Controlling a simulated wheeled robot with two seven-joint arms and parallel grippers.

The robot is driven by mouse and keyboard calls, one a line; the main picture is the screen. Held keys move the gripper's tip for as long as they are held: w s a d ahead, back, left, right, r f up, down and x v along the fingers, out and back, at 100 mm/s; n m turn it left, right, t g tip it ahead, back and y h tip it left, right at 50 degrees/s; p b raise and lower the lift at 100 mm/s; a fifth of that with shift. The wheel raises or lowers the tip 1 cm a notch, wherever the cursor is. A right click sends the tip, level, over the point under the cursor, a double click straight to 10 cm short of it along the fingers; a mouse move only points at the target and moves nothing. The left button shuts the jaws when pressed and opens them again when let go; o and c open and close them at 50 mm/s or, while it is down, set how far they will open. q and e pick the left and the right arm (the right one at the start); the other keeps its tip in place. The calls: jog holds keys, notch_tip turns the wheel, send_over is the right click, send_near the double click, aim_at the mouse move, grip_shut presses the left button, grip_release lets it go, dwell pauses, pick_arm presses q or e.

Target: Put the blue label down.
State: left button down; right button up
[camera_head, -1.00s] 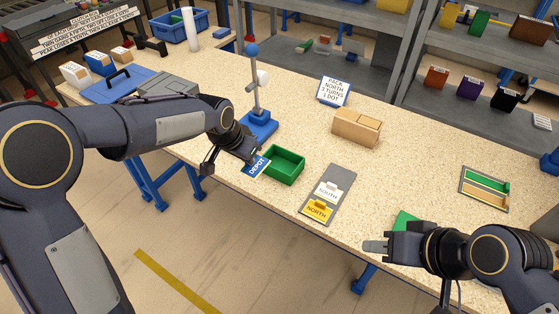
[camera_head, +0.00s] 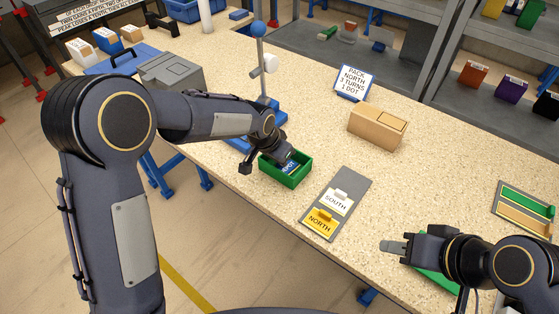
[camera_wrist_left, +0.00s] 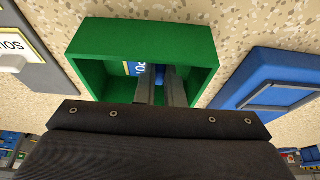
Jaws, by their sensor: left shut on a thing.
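The blue label (camera_head: 289,167) with white lettering, partly readable as DEPOT, is inside the open green box (camera_head: 304,177) on the table. My left gripper (camera_head: 285,158) reaches down into the box and is shut on the label. In the left wrist view the two fingers (camera_wrist_left: 160,86) are between the walls of the green box (camera_wrist_left: 88,46), with part of the label (camera_wrist_left: 134,69) showing beside them. The fingers hide the rest of it, and I cannot tell whether it touches the floor. My right gripper (camera_head: 393,246) is over the near right table; its finger gap is not clear.
A grey board (camera_head: 352,187) with a white SOUTH tag (camera_head: 337,203) and a yellow NORTH tag (camera_head: 319,223) lies right of the box. A blue-based stand (camera_head: 262,78) is behind the box. A cardboard box (camera_head: 375,127) and a sign (camera_head: 353,80) stand farther back. Bare tabletop lies between.

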pick_arm(q)
jog(key=shift+s+a, duration=0.25)
jog(key=c, duration=1.5)
grip_release()
jog(key=shift+w+d, duration=0.1)
jog(key=shift+w, duration=0.05)
jog(key=shift+c, duration=0.2)
jog(key=v, duration=1.2)
jog(key=shift+b, duration=0.35)
jog(key=s+a+r+n+t+h, duration=0.1)
jog(key=s+a+n, duration=0.1)
jog(key=s+a, duration=0.5)
jog(key=s+a+r+n, duration=0.2)
jog(key=s+a+n, duration=0.1)
jog(key=s+a, duration=0.3)
jog(key=s+a+f+n, duration=0.1)
jog(key=s+f+n, duration=0.1)
jog(key=s, duration=0.4)
jog(key=s+a+f+n+t, duration=0.1)
jog(key=s+f+n, duration=0.1)
jog(key=s, duration=0.5)
jog(key=shift+s+a, duration=0.25)
jog(key=shift+s, duration=0.05)
